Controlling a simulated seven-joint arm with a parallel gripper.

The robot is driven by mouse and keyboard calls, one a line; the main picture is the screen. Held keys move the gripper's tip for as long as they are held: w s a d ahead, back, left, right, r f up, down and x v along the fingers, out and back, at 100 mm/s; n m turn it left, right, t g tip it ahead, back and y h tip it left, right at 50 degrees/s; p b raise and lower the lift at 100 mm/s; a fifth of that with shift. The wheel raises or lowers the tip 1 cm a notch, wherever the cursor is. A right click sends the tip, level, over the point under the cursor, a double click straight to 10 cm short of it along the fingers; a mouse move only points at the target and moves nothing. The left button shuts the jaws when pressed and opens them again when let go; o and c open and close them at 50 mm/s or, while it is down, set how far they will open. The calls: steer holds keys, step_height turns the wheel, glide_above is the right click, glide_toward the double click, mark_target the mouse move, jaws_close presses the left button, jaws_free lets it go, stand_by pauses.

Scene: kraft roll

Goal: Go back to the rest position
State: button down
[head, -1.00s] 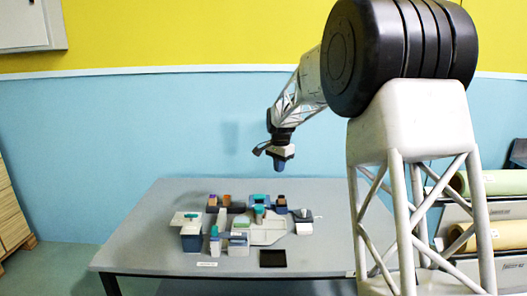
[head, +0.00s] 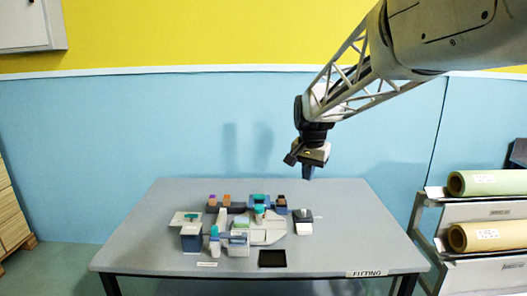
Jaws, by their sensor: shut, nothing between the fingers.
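My gripper (head: 307,174) hangs at the end of my arm, pointing down, above the back right part of the grey table (head: 340,225). It is shut, with nothing seen between its fingers. It is well clear of the fixtures on the table and touches nothing.
A cluster of fixtures and small blocks stands mid-table, among them a blue box (head: 191,243) at the left. A flat black tray (head: 272,259) lies at the front. The table's right side is bare. A rack at the right holds a green roll (head: 485,183) and a kraft roll (head: 475,236).

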steer(key=s+d+f+n, duration=0.1)
steer(key=s+d+f, duration=0.1)
steer(key=s, duration=1)
steer(key=s+d+f+n, duration=0.2)
steer(key=s+f, duration=0.1)
steer(key=s, duration=1)
steer(key=s+d+f+n+t, duration=0.1)
steer(key=s+d+f+n, duration=0.1)
steer(key=s, duration=1.1)
steer(key=shift+f, duration=0.25)
steer(key=c, duration=1.8)
jaws_free()
